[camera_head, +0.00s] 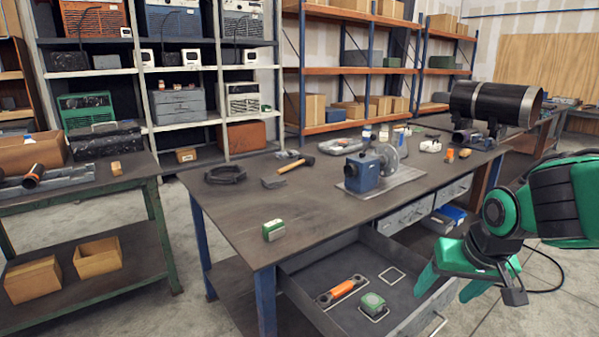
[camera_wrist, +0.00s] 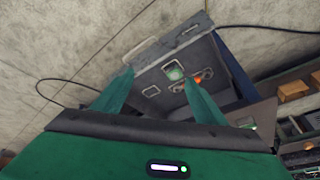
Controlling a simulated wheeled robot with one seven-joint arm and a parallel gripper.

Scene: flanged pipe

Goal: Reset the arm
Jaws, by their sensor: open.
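My green gripper (camera_head: 468,284) hangs at the right of the head view, beside the front of the workbench and near the open drawer (camera_head: 310,259). Its two green fingers are spread and empty in the wrist view (camera_wrist: 157,92). The drawer holds an orange-handled tool (camera_head: 341,290) and a green-and-white box (camera_head: 373,303). In the wrist view the drawer (camera_wrist: 150,72) lies beyond the fingertips, with the box (camera_wrist: 174,73) between them in the picture. My arm is bent at the right of the head view.
A green-framed bench (camera_head: 95,198) stands left. Floor shows at front right.

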